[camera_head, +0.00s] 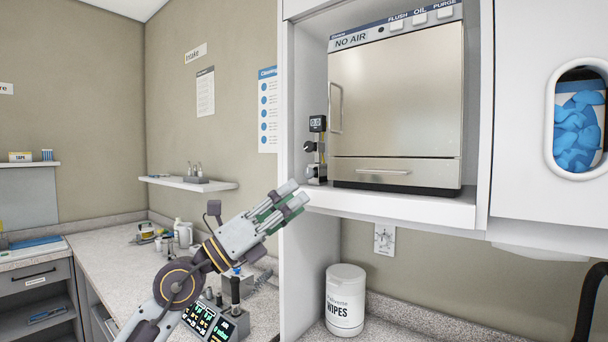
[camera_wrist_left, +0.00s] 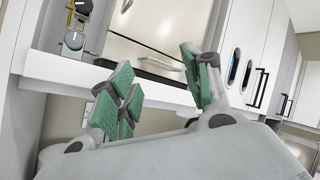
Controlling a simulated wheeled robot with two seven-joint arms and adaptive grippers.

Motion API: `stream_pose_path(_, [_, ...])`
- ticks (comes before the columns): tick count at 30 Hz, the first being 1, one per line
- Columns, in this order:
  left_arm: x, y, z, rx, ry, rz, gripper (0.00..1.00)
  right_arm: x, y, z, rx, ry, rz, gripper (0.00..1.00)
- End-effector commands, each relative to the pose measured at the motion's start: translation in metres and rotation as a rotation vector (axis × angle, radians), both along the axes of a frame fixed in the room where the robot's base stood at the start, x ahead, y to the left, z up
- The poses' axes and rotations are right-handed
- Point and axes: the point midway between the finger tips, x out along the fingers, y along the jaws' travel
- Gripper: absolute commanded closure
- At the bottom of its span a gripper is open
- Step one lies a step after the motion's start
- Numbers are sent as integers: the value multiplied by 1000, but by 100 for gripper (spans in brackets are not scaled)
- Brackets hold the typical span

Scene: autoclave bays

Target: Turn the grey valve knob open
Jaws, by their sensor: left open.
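A small valve assembly with a black gauge (camera_head: 318,123) reading 0.0 stands in the cabinet bay, just left of the steel autoclave (camera_head: 396,95). A small dark grey knob (camera_head: 308,147) sticks out on its left side. In the left wrist view a round grey knob (camera_wrist_left: 74,41) shows at the upper left. My left gripper (camera_head: 296,194) is open, with green pads and nothing between the fingers. It is below and left of the valve assembly, apart from it, in front of the bay's lower left edge. My right gripper is not in view.
The bay shelf (camera_head: 400,207) juts out under the autoclave. The cabinet's side wall (camera_head: 291,120) stands left of the valve. A wipes canister (camera_head: 345,298) is on the counter below. A control box (camera_head: 217,322) sits under my left arm.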

Motion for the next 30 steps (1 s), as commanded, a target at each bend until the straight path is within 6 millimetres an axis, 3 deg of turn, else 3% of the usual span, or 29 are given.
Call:
stream_pose_path(6, [13,-9,7,233,-70,98,51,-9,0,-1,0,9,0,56])
stream_pose_path(11, [28,-6,11,391,-100,191,51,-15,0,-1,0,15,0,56])
stream_pose_path(21, [63,30,30,678,-113,443,51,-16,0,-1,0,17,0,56])
stream_pose_path(30, [76,55,43,776,-96,567,51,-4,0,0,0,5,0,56])
